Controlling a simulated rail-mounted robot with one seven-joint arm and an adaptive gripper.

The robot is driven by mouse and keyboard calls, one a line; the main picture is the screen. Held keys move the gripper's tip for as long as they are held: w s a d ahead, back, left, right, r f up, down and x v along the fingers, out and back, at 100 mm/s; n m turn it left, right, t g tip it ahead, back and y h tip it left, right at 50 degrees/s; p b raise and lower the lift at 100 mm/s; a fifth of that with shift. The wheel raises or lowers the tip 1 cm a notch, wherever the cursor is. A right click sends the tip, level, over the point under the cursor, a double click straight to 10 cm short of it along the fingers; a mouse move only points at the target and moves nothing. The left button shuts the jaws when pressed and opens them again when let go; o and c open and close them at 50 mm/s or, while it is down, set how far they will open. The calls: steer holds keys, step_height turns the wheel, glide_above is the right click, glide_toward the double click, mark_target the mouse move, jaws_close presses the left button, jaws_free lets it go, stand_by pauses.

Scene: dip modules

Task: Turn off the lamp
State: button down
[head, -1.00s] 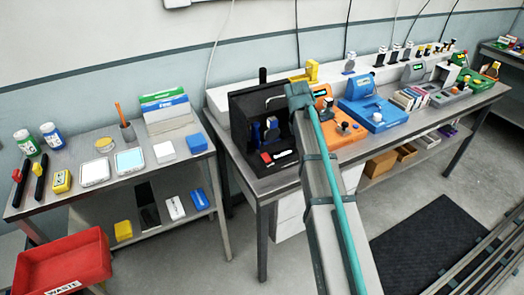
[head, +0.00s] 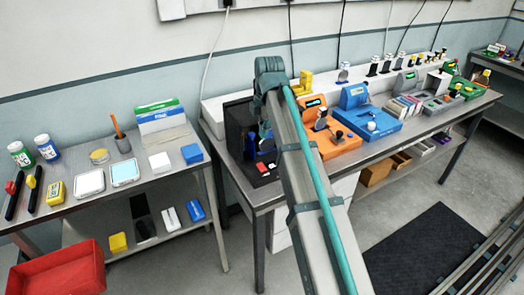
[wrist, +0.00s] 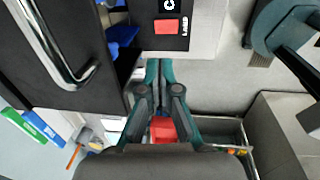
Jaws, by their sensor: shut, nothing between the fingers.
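A black box (head: 237,127) stands at the left end of the long bench, partly hidden by my arm. On its front base is a small red switch (head: 262,167). The wrist view shows the red switch (wrist: 167,27) on a black panel beside small white markings. A shiny curved metal bar (wrist: 62,55) is at upper left there. No part is clearly recognizable as the lamp. My gripper (wrist: 160,64) is shut and empty, its tips below the switch in the picture; I cannot tell whether they touch the panel. The head view does not show the fingertips clearly.
An orange device (head: 335,142) and a blue device (head: 375,126) stand right of the black box. A side table (head: 85,207) with bottles and small boxes is at the left. A red bin (head: 65,272) is at lower left.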

mark_target(261, 165)
steer(key=f+p, duration=0.1)
steer(key=f, duration=0.3)
steer(key=w+f+p, duration=0.1)
steer(key=f, duration=0.3)
steer(key=f+p, duration=0.1)
steer(key=f, duration=0.4)
steer(key=shift+w+a+f+p, duration=0.1)
steer(key=shift+w+a+p, duration=0.1)
steer(key=shift+a+p, duration=0.1)
steer(key=shift+f, duration=0.3)
steer(key=shift+w+a+f, duration=0.1)
steer(key=shift+w+f, duration=0.1)
steer(key=shift+f, duration=0.15)
steer(key=shift+s+r, duration=0.1)
steer(key=shift+r, duration=0.05)
